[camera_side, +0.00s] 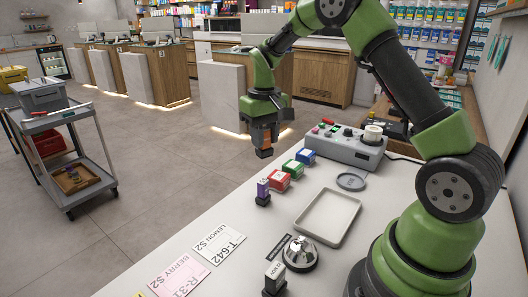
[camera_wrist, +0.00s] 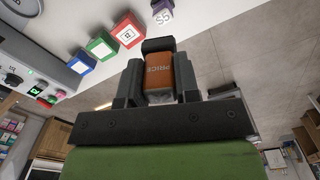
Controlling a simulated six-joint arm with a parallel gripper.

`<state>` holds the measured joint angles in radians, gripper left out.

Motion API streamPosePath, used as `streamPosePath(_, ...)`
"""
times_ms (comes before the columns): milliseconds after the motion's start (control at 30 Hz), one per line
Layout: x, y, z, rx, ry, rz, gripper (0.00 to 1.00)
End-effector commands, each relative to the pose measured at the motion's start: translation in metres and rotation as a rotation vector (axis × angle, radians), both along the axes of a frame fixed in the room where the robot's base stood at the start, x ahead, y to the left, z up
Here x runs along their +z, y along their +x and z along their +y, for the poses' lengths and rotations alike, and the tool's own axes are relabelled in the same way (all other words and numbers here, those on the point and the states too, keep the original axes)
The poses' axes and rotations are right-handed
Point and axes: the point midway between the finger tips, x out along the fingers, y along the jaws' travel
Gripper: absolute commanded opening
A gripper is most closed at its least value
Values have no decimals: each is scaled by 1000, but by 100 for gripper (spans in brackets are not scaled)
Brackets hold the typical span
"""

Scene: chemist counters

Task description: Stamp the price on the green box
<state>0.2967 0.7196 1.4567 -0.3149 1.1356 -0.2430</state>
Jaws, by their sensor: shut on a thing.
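My gripper (camera_side: 264,132) is shut on an orange stamp with a black base, in the air left of the row of boxes. The wrist view shows the word PRICE on the orange stamp (camera_wrist: 158,73) between my fingers. The green box (camera_side: 292,168) sits on the white counter between the red box (camera_side: 279,181) and the blue box (camera_side: 306,156). In the wrist view the green box (camera_wrist: 100,48) is at the upper left, apart from the stamp. The red box shows a white patch with a dark mark (camera_wrist: 127,34) in that view.
A purple stamp (camera_side: 263,190) stands near the red box. A grey control console (camera_side: 345,146) is behind the boxes. A tray (camera_side: 327,217), a round dish (camera_side: 351,182), a silver bell (camera_side: 300,254), another stamp (camera_side: 274,278) and cards (camera_side: 218,243) lie nearer on the counter.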

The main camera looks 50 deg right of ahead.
Motion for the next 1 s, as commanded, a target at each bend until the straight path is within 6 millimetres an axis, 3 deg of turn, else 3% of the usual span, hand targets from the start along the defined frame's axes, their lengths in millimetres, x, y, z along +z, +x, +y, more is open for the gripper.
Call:
streamPosePath(33,-5,6,-23,-64,0,0,14)
streamPosePath(200,-18,13,-87,-240,0,0,14)
streamPosePath(400,-29,7,-136,-379,0,-5,14)
streamPosePath(600,-35,3,-152,-428,1,-7,14)
streamPosePath(1000,-72,3,-152,-428,2,-6,15)
